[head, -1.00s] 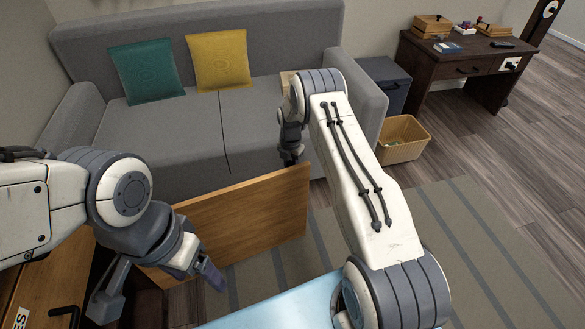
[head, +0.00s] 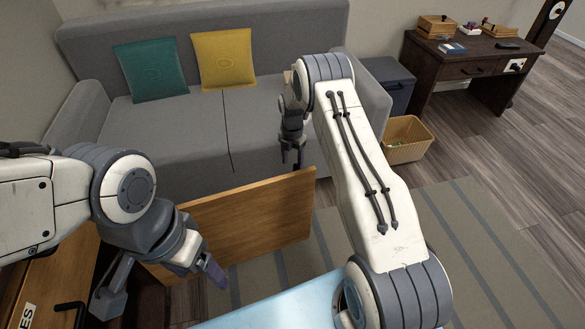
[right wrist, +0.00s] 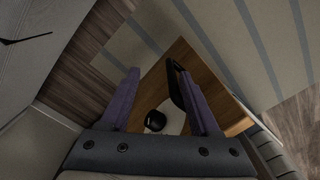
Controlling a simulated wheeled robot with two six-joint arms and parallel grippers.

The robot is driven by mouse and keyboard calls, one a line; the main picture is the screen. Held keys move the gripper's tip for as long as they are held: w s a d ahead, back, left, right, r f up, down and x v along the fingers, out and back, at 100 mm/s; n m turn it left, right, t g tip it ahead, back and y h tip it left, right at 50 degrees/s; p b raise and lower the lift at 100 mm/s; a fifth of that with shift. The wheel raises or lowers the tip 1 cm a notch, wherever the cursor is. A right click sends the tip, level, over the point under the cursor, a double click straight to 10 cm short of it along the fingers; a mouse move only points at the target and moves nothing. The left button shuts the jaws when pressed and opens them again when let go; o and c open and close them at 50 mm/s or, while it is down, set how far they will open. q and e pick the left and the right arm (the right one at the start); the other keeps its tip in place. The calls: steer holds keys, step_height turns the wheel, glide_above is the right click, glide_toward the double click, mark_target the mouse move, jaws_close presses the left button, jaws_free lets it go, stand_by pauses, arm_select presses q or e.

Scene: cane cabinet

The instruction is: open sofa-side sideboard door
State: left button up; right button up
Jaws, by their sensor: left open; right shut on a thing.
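The sofa-side sideboard door (head: 250,220) is a brown wooden panel standing swung out in front of the sofa in the head view; it also shows in the right wrist view (right wrist: 205,70). My right gripper (head: 291,165) is at the door's far end. In the right wrist view its purple fingers (right wrist: 158,90) straddle a black handle (right wrist: 175,85), which lies against the right finger. A gap shows beside the left finger. My left gripper (head: 210,270) is open and empty, low in front of the door's near part. The sideboard (head: 35,290) is partly hidden at lower left.
A grey sofa (head: 185,125) with a green cushion (head: 150,70) and a yellow cushion (head: 222,58) stands close behind the door. A wicker basket (head: 405,145) sits right of the sofa. A striped rug (head: 480,250) and open floor lie to the right.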

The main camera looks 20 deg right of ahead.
step_height(320, 180, up, 6)
steer(key=shift+a, duration=0.1)
stand_by(0.4)
